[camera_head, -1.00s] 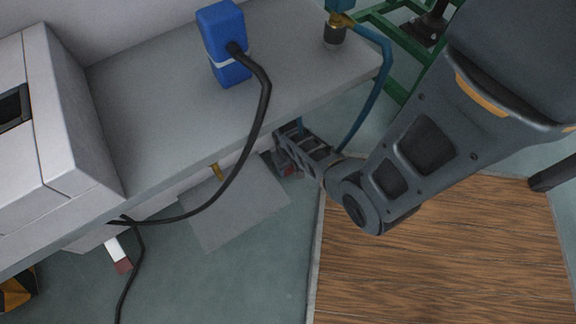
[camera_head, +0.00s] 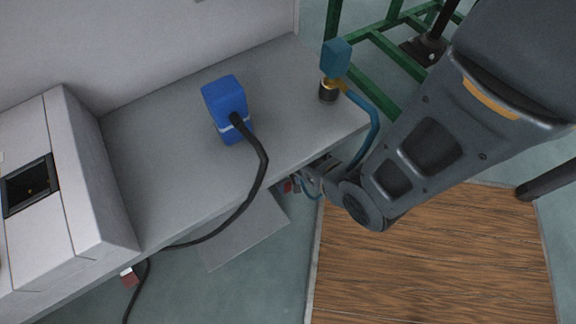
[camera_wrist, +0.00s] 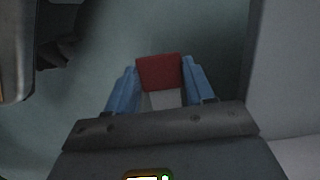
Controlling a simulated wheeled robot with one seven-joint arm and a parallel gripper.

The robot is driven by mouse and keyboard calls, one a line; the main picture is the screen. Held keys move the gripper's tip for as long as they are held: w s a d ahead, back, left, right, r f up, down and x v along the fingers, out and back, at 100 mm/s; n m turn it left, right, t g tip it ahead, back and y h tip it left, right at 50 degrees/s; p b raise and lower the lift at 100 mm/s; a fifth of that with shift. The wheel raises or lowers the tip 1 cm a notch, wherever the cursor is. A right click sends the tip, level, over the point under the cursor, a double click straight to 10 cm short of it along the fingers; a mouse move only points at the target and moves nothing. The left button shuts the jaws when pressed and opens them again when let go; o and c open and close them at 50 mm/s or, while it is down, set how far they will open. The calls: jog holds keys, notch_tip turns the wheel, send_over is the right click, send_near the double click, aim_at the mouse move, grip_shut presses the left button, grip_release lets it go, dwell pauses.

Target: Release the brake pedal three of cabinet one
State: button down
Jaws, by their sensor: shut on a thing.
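A brake pedal with a red pad (camera_wrist: 158,74) and a pale stem shows in the wrist view. My gripper (camera_wrist: 160,68) has its blue fingers on either side of this pedal and is shut on it. In the head view my gripper (camera_head: 302,188) is low under the front edge of the grey bench, partly hidden, with a bit of red (camera_head: 288,186) between or beside the fingers. Another red and white pedal (camera_head: 130,277) sticks out below the bench at the left. I cannot read any pedal number.
The grey bench (camera_head: 160,150) carries a blue box (camera_head: 227,108) with a black hose and a teal gauge piece (camera_head: 337,57) with a blue hose. A pale cabinet (camera_head: 100,190) stands at left. Wooden flooring (camera_head: 430,260) lies right of my gripper. A green frame (camera_head: 370,45) stands behind.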

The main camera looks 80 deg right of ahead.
jog(key=shift+w+d+r, duration=0.45)
jog(key=shift+r, duration=0.15)
jog(key=shift+d, duration=0.1)
jog(key=c, duration=0.8)
grip_release()
jog(key=o, duration=0.4)
jog(key=shift+s+a+f, duration=0.1)
jog(key=shift+s+a, duration=0.05)
jog(key=shift+a, duration=0.05)
notch_tip(320, 180, up, 8)
jog(key=p, duration=0.4)
jog(key=shift+w+d+p, duration=0.25)
jog(key=shift+d+p, duration=0.05)
jog(key=shift+f, duration=0.15)
